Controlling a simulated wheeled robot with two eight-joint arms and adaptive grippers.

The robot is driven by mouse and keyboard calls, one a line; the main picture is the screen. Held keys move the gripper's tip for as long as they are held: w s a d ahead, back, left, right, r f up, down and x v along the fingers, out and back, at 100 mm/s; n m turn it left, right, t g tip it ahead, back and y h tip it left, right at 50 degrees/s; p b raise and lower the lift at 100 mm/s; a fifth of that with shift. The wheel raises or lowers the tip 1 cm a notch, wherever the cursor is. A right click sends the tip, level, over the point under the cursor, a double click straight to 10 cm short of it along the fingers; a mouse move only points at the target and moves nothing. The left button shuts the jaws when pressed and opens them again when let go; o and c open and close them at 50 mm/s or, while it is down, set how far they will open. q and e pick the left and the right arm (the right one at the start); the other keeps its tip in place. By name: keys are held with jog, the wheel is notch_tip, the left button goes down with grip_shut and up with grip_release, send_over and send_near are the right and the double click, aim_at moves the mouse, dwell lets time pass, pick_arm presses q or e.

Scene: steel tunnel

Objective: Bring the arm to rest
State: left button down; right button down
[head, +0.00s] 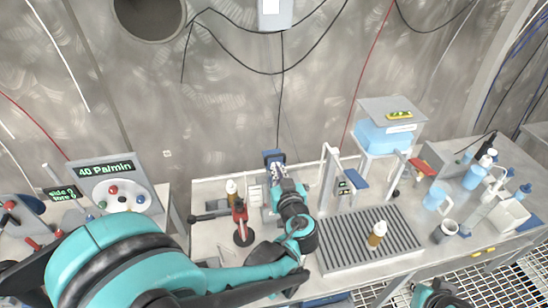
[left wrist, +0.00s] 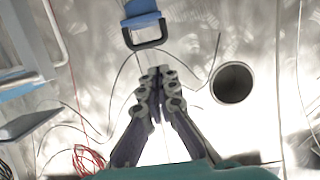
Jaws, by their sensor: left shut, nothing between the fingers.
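My left arm comes in from the left and bends over the bench. Its gripper (head: 275,164) is up near the back wall, above the middle of the bench, beside a blue block-like fixture (head: 273,155). In the left wrist view, the left gripper's fingers (left wrist: 158,72) are together and empty, pointing towards the grey wall. A blue piece with a dark loop (left wrist: 145,28) shows beyond the fingertips. Only a teal and dark part of my right arm shows at the bottom right of the head view; its gripper is out of sight.
A red stand (head: 240,222) is close left of the arm. A brown-and-white bottle (head: 377,234) stands on the ribbed tray (head: 340,252) to the right. A blue tank (head: 384,135) and a grey mug (head: 445,231) are farther right. Cables hang on the wall.

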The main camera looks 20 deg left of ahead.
pick_arm(q)
jog(key=s+f+m+g+h+b, duration=0.3)
jog(key=s+f+g+h+b, duration=0.1)
jog(key=s+f, duration=0.45)
jog(key=s+d+f+m+g+h+b, duration=0.1)
jog(key=s+d+f+m+h+b, duration=0.1)
jog(key=s+d+m+h, duration=0.2)
jog(key=s+d+h, duration=0.1)
jog(key=s+d, duration=0.1)
jog(key=s, duration=0.1)
jog(key=shift+s+d+f, duration=0.15)
jog(key=shift+s+d, duration=0.1)
jog(key=shift+s, duration=0.05)
dwell(0.4)
